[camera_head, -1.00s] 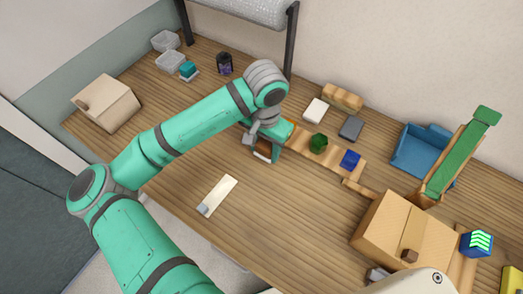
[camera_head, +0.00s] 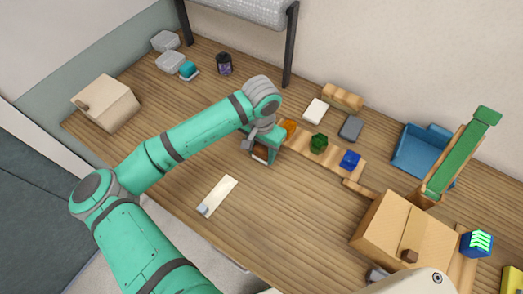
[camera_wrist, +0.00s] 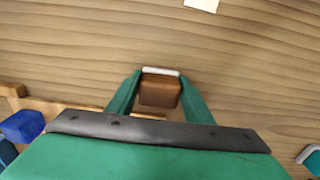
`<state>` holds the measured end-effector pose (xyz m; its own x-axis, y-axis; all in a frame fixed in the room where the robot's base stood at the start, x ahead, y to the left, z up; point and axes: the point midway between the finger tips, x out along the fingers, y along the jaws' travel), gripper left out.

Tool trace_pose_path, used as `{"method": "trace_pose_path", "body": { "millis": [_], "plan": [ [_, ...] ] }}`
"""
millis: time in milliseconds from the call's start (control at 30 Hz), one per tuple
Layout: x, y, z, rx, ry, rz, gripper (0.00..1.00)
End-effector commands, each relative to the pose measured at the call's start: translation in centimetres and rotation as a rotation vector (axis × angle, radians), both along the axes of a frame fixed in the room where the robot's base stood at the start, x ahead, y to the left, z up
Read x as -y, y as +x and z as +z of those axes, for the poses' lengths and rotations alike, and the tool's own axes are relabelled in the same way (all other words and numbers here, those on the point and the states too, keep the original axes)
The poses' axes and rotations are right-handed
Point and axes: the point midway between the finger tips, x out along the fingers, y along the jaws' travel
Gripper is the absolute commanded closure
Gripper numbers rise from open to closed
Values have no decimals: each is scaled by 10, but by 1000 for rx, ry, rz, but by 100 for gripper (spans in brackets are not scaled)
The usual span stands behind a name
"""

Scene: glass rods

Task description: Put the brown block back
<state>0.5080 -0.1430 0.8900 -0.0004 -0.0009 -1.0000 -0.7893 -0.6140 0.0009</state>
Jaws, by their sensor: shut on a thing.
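The brown block (camera_wrist: 160,92) sits between the two green fingers of my gripper (camera_wrist: 160,95) in the wrist view. The fingers are shut on it, and a pale strip shows along its far edge. In the head view my gripper (camera_head: 262,153) is just left of the wooden strip, with a little of the brown block (camera_head: 260,152) showing. I cannot tell whether the block touches the table. The wooden strip (camera_head: 334,151) bears an orange block (camera_head: 288,126), a green block (camera_head: 319,143) and a blue block (camera_head: 349,158).
A white card (camera_head: 217,195) lies in front of my gripper. A white box (camera_head: 316,111), a dark grey box (camera_head: 350,128) and a wooden piece (camera_head: 342,97) lie behind the strip. A cardboard box (camera_head: 400,232) stands at right.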

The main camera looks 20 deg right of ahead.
Motion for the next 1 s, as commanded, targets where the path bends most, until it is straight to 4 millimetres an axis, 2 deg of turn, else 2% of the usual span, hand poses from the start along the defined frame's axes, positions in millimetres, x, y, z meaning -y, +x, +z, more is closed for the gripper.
{"method": "trace_pose_path", "body": {
  "millis": [33, 67, 133, 433, 567, 667, 1000],
  "plan": [
    [0, 0, -2, -1, -1, 0, 74],
    [0, 0, -2, -1, -1, 0, 51],
    [0, 0, -2, -1, -1, 0, 35],
    [0, 0, -1, 0, 0, 0, 35],
    [0, 1, 6, 2, 0, 0, 35],
    [0, 1, 19, 1, -2, 0, 35],
    [0, 1, 87, 2, -1, -1, 35]
  ]
}}
